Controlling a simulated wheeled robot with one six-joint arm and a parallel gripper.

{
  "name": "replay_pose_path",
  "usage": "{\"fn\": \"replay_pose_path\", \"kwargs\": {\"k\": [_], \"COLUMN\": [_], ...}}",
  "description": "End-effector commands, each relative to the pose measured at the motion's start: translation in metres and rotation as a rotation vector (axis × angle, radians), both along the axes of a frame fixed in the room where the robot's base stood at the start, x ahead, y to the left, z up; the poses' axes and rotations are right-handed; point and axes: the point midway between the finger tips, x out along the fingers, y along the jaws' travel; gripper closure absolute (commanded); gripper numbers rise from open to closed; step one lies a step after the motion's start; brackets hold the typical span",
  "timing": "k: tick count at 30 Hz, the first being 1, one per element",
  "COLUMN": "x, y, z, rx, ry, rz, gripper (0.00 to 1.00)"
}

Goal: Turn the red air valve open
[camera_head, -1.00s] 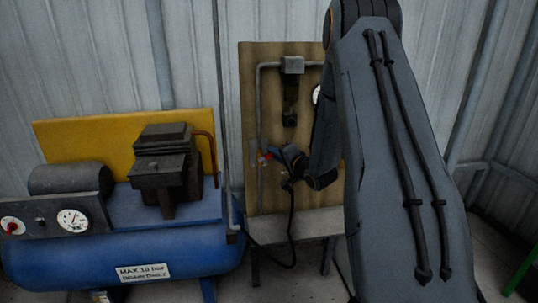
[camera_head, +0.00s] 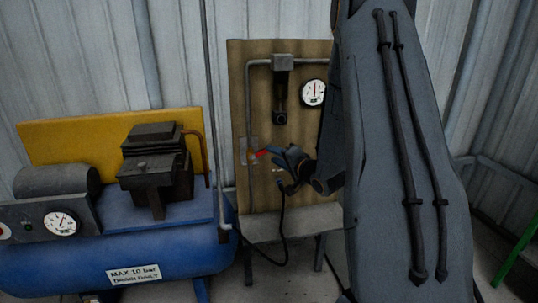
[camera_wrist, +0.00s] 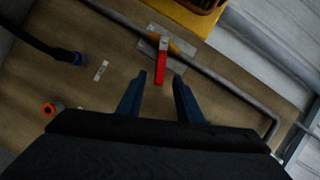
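The red air valve handle (camera_wrist: 162,67) shows in the wrist view, standing out from a metal plate (camera_wrist: 155,36) by the grey pipe on the wooden board. My gripper (camera_wrist: 159,82) has two blue fingers spread apart, one on each side of the handle's near end. I cannot tell whether either finger touches it; gaps show on both sides. In the head view, the red handle (camera_head: 262,153) is small, just left of my gripper (camera_head: 272,151). The handle's exact turn is hard to read there.
A wooden board (camera_head: 240,80) carries a grey pipe (camera_head: 250,110), a round gauge (camera_head: 313,93) and a dark hanging hose. A blue compressor tank (camera_head: 60,265) stands left, with a yellow panel (camera_head: 70,135) behind. An orange-ended fitting (camera_wrist: 49,108) is at left in the wrist view.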

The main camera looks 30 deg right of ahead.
Motion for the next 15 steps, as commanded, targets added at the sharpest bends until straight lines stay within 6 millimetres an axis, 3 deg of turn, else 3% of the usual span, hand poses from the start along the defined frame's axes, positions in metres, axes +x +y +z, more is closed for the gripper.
{"fn": "replay_pose_path", "kwargs": {"k": [11,15], "x": [-0.0112,-0.0112], "y": [-0.0012,-0.0007], "z": [0.0011,-0.0016], "rx": [0.000,0.022], "ry": [0.001,-0.001], "rz": [0.001,-0.005], "gripper": [0.67,0.86]}}
